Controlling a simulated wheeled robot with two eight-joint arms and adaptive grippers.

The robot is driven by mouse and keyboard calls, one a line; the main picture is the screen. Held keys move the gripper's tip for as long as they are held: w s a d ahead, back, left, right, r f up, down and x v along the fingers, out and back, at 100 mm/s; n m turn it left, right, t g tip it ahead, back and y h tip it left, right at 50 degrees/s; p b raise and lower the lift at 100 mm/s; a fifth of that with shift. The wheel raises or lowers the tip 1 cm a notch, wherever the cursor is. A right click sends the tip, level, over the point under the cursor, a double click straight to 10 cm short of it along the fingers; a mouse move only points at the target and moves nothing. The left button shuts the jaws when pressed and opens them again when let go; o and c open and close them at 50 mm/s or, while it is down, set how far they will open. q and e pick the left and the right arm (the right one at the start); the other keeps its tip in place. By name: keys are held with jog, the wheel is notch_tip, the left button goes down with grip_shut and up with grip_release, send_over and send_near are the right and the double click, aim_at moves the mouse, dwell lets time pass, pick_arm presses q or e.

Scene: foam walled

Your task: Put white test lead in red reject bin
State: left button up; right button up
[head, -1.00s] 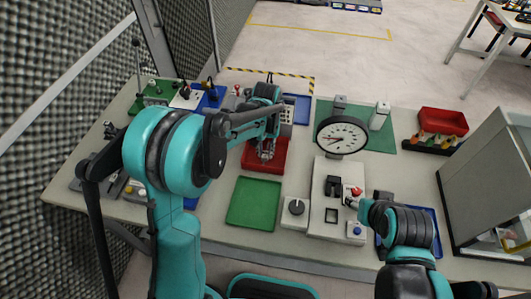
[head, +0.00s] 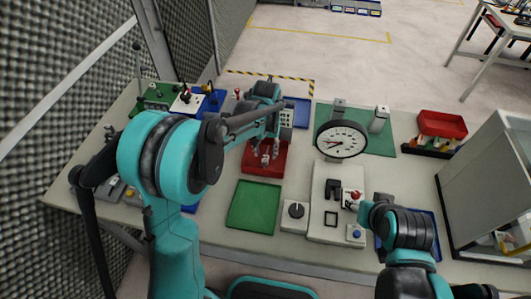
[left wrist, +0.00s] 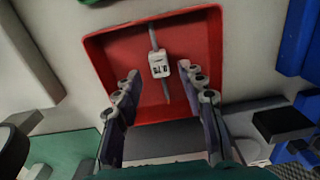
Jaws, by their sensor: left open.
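The red reject bin (head: 262,171) is a shallow red tray in the middle of the bench; it also fills the upper middle of the left wrist view (left wrist: 105,62). The white test lead (left wrist: 159,64), a small white block with grey leads at both ends, lies inside the bin. My left gripper (head: 264,157) is over the bin, pointing down. In the left wrist view its two fingers (left wrist: 163,95) are spread, with the lead seen between and beyond them, apart from both. My right gripper (head: 354,204) is by the gauge fixture; its fingers are too small to read.
A green tray (head: 253,205) lies just in front of the red bin. A dial gauge (head: 341,139) stands to the right, behind a white fixture (head: 325,222). A glass-sided cabinet (head: 487,180) stands at the right end. A blue tray (head: 296,111) is behind.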

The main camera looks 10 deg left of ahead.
aim_at(266, 157)
pick_arm(q)
jog(key=s+a+r+t+p, duration=0.1)
jog(key=s+r, duration=0.2)
jog(key=r, duration=0.4)
jog(key=s+a+r+t+p, duration=0.1)
jog(key=s+r+p, duration=0.1)
jog(key=r, duration=0.5)
jog(key=s+a+t, duration=0.2)
jog(key=s, duration=0.5)
jog(key=s+a+t, duration=0.2)
jog(key=s+t, duration=0.1)
jog(key=s, duration=0.5)
jog(key=shift+a+f, duration=0.25)
jog(key=shift+f, duration=0.05)
jog(key=shift+s, duration=0.1)
jog(key=shift+f+b, duration=0.9)
jog(key=shift+b, duration=0.25)
